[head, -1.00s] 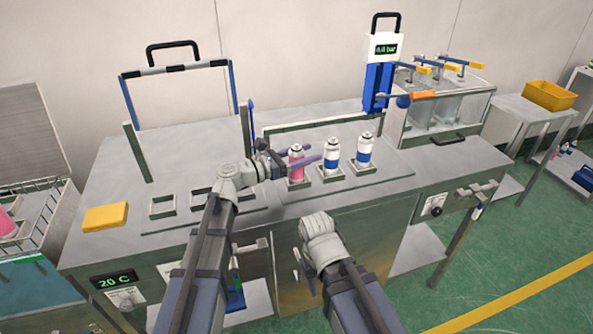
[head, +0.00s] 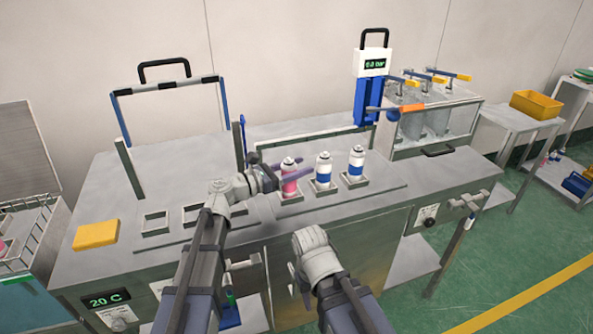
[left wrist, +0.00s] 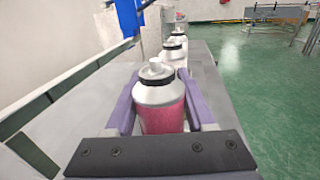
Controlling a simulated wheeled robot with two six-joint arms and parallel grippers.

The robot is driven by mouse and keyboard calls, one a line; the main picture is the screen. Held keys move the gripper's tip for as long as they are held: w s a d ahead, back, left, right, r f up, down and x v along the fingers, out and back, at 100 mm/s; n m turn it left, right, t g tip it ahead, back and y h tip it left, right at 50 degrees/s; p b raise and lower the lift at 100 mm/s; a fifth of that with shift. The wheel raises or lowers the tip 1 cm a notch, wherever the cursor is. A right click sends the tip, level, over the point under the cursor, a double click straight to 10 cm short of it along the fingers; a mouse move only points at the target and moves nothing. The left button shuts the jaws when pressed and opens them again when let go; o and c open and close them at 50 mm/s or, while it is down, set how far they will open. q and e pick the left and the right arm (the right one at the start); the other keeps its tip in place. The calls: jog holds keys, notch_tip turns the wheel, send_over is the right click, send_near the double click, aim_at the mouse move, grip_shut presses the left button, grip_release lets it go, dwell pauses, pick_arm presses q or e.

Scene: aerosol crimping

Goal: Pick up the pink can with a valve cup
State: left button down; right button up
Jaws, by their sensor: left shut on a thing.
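The pink can (head: 289,186) with a pale valve cup on top stands upright in a square holder on the steel bench. It is the leftmost of three cans in a row. My left gripper (head: 288,174) reaches it from the left, its purple fingers on both sides of the can. In the left wrist view the pink can (left wrist: 162,108) sits between the two fingers, which are shut on it. The can's lower end is hidden there by the gripper's dark bar. My right arm is low in front of the bench; its fingers are not visible.
Two blue-and-white cans (head: 323,171) (head: 356,164) stand in holders just right of the pink can. Empty square holders (head: 155,223) are to the left, near a yellow block (head: 96,234). A blue crimping device (head: 371,85) with a display stands behind on the right.

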notch_tip(320, 180, up, 10)
jog(key=p, duration=0.9)
jog(key=shift+p, duration=0.3)
